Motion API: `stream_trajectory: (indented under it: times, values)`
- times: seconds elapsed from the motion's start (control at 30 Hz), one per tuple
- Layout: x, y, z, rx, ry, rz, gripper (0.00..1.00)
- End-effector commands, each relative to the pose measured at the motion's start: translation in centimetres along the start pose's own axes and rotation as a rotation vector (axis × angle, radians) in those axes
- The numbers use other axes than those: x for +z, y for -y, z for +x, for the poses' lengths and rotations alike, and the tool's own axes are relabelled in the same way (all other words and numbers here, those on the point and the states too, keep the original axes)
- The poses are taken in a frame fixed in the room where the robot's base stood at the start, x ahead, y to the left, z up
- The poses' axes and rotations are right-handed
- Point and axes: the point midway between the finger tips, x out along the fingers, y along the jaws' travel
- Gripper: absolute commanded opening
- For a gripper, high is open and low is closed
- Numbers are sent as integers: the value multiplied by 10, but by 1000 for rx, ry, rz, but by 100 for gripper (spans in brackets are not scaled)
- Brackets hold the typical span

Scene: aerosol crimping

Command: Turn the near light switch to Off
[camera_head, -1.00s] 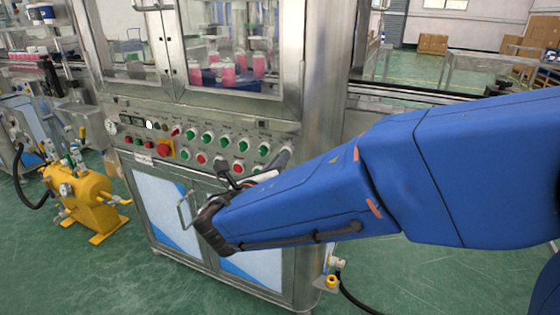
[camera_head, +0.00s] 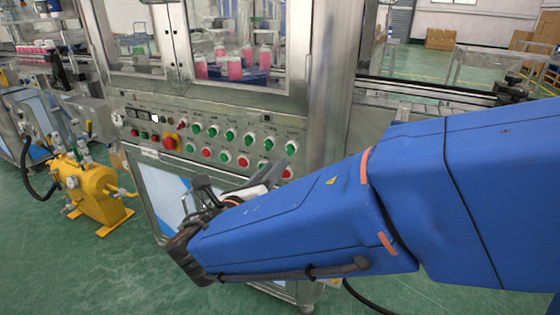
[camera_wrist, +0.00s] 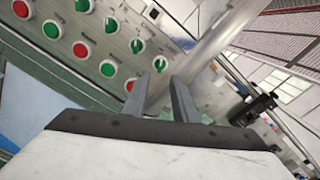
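The control panel (camera_head: 150,125) of the steel machine carries a row of green rotary switches with pale handles, with red and green round buttons below. The labels are too small to read, so I cannot tell which is the near light switch. In the head view my gripper (camera_head: 272,175) is in front of the panel's lower right, partly hiding the lower buttons. I see no contact with any switch.
A red emergency button (camera_head: 170,142) sits at the panel's left. Cabinet doors (camera_head: 165,195) with a handle are below. A steel post (camera_head: 335,100) stands right of the panel. A yellow pump (camera_head: 95,195) is on the green floor at left.

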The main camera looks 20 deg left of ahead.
Motion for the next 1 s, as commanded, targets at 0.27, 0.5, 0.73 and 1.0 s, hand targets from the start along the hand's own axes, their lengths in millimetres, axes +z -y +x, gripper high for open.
stream_trajectory:
  times: [0.27,0.5,0.73,1.0]
  values:
    - [0,-1,-51,3,2,-1,26]
    - [0,-1,-84,3,1,-1,26]
    - [0,0,-96,1,0,-1,26]
    - [0,0,-96,0,0,-1,26]
